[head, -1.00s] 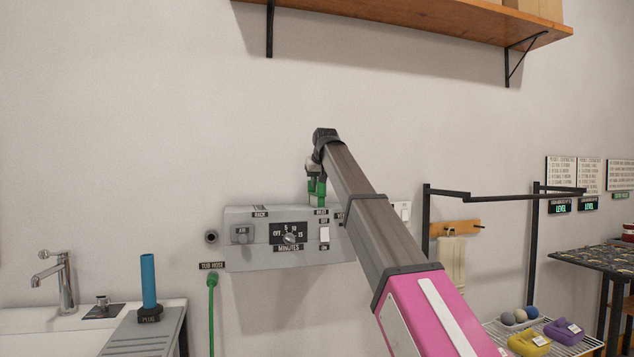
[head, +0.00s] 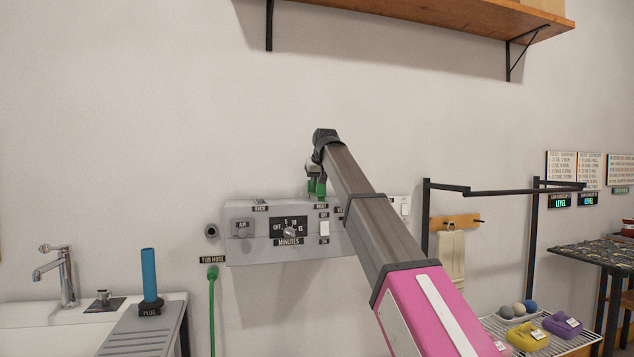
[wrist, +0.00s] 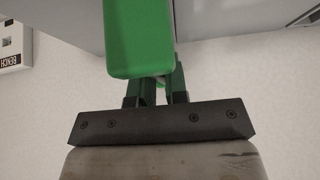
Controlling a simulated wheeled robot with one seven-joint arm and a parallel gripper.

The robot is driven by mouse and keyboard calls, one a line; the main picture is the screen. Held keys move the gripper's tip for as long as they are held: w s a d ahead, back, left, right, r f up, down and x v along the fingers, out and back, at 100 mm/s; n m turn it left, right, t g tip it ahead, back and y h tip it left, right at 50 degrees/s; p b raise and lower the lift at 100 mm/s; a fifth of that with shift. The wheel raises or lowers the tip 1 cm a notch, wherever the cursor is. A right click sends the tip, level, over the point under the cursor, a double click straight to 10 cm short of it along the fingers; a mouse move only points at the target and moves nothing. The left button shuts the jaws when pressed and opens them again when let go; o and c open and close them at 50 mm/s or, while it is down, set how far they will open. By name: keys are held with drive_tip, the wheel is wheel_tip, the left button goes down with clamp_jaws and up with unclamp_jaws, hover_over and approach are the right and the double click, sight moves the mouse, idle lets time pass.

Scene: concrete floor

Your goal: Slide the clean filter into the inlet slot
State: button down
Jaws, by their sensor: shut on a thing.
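My gripper (head: 316,188) is above the top right part of the grey control box (head: 258,245), by the wall. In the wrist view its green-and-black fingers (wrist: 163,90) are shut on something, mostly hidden. A green block with rounded edges (wrist: 138,40), which looks like part of the clean filter, sits right at the fingers and covers their far ends. The inlet slot itself is hidden behind my gripper and arm. A pale grey surface of the box fills the top of the wrist view. I cannot tell how far the filter sits in the slot.
The box carries a minutes dial (head: 290,232) and a white switch (head: 325,229). A green tub hose (head: 212,300) hangs to its left. A sink with a tap (head: 60,275) and a blue plug (head: 149,275) stand at far left. A wooden shelf (head: 440,15) is above.

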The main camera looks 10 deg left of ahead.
drive_tip(key=shift+f, duration=0.75)
drive_tip(key=c, duration=1.1)
unclamp_jaws()
drive_tip(key=shift+o, duration=0.2)
drive_tip(key=shift+r, duration=0.1)
drive_tip(key=v, duration=1)
drive_tip(key=shift+s+d+r, duration=0.1)
drive_tip(key=shift+s+r, duration=0.1)
drive_tip(key=shift+r, duration=0.1)
